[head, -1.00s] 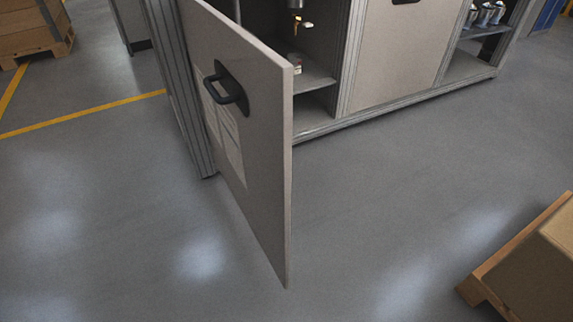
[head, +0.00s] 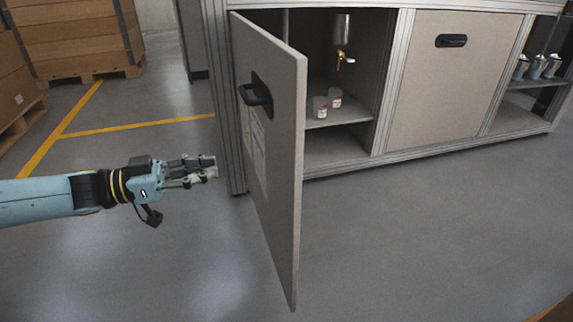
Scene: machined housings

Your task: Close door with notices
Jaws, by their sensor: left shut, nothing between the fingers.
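The door with notices (head: 278,185) is a grey-beige panel standing wide open, hinged at the left of its cabinet opening. Its outer face is turned to the left, with a black handle (head: 256,93) near the top and pale paper notices (head: 254,150) below it. My left gripper (head: 212,167) is shut and empty, to the left of the door and apart from it, at about the height of the notices in the picture. My right gripper is not in view.
A second door (head: 440,90) to the right is closed. Wooden crates (head: 75,38) stand at back left. The floor before the cabinet is clear.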

